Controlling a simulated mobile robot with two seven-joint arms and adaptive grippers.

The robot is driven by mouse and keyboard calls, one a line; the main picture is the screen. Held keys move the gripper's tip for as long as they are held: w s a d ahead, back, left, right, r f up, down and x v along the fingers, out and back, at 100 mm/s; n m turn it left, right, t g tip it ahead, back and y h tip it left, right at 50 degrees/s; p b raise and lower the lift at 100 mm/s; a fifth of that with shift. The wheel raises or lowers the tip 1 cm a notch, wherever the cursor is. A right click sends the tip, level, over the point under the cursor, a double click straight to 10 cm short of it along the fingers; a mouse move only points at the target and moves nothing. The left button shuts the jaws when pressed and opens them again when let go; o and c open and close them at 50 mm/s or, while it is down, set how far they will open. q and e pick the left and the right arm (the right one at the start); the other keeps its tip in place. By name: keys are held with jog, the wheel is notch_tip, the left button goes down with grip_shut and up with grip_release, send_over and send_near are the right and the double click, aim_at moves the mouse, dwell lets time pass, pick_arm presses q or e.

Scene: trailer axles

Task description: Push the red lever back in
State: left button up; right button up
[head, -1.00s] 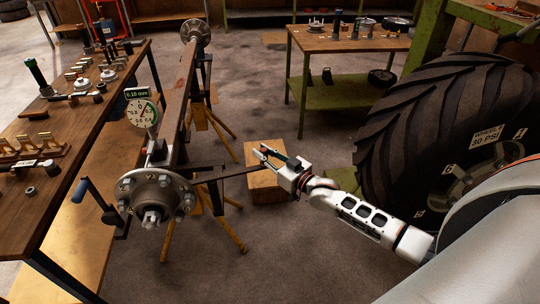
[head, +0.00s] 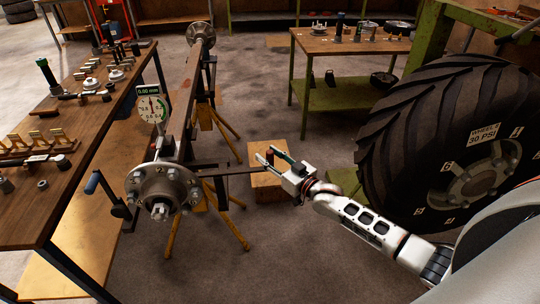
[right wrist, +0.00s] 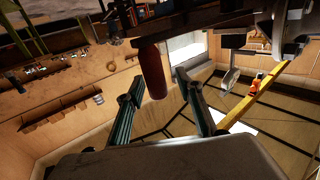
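The red lever handle (head: 270,158) shows as a small red piece at the end of a dark bar (head: 232,170) beside the axle hub. In the right wrist view the red handle (right wrist: 153,72) hangs between my two fingertips. My right gripper (head: 272,156) is at the lever's end, its green-sided fingers spread apart around the handle. In the right wrist view my right gripper (right wrist: 158,92) shows a gap on the handle's sides; contact cannot be told. My left gripper is not in view.
The axle hub (head: 160,192) carries a dial gauge (head: 152,107) reading 0.00 mm. A large wheel (head: 440,130) stands at right. A workbench (head: 105,105) with parts is at left. A wooden box (head: 268,188) sits on the floor below the gripper.

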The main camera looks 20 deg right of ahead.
jog(key=shift+d, duration=0.15)
jog(key=v, duration=1.2)
jog(key=shift+r, duration=0.1)
dwell(0.3)
jog(key=s+a+f+g+h, duration=0.1)
jog(key=s+a+f+g, duration=0.1)
jog(key=s+a+f, duration=0.2)
jog(key=s+a+f+g+h, duration=0.1)
jog(key=s+a+f+g, duration=0.1)
jog(key=s+a+f, duration=0.2)
jog(key=s+a+f+n+g, duration=0.1)
jog(key=s+a+f, duration=0.4)
jog(key=s, duration=0.9)
notch_tip(320, 180, down, 4)
jog(key=shift+s+r+g+h, duration=0.1)
jog(key=shift+s+g+h, duration=0.25)
jog(key=shift+g, duration=0.35)
